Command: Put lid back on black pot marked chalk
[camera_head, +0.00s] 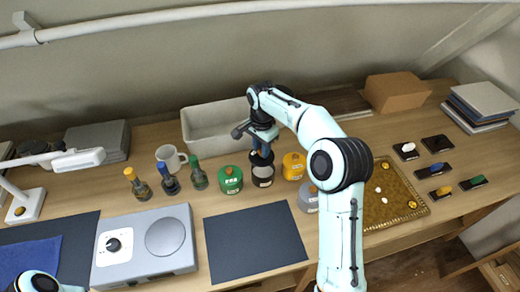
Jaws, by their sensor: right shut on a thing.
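The black pot (263,181) stands on the table between a green pot (230,181) and a yellow pot (293,167), with a pale label on its front. My right gripper (262,148) is directly above it, pointing down, shut on a small dark lid (261,158). The lid is at or just over the pot's mouth; I cannot tell whether it touches the rim. The label is too small to read. Only a bit of my left arm shows at the bottom left; its gripper is out of view.
A grey pot (308,198) stands close to the right, beside my right arm. A white bin (212,129) is behind. Three bottles (169,182) and a mug (170,157) stand left. A dark mat (254,243) lies in front, and a golden tray (395,214) is right.

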